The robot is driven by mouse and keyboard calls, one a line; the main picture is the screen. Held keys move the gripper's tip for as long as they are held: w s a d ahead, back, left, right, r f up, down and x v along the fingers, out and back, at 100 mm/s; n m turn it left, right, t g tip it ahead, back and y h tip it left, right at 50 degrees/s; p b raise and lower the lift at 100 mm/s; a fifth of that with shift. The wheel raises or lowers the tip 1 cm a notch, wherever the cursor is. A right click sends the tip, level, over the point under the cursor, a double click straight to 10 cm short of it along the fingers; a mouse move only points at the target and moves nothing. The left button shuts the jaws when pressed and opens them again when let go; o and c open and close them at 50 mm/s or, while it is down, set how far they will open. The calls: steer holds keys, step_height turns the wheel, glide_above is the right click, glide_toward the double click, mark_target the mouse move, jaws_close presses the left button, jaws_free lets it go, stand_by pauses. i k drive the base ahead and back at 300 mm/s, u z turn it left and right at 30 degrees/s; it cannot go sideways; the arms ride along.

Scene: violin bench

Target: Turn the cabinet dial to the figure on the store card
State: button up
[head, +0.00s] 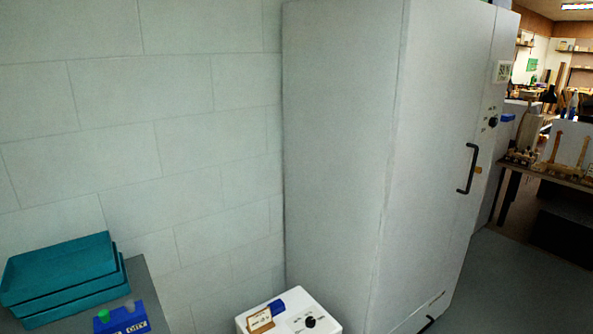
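A tall pale grey cabinet (340,120) stands right of centre, its door side seen at a slant. A black dial (492,122) sits high on its front with small marks around it, too small to read. A white display or card (503,71) is above the dial; its figure cannot be made out. I cannot tell which card is the store card. My gripper is not in view.
The white box (325,302) has a black knob (310,321) and a blue item. Open floor (500,280) lies right of the cabinet, before a bench (545,172).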

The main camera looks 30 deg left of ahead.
mark_target(493, 121)
steer(key=z, duration=0.25)
steer(key=i, duration=0.8)
steer(key=z, duration=0.3)
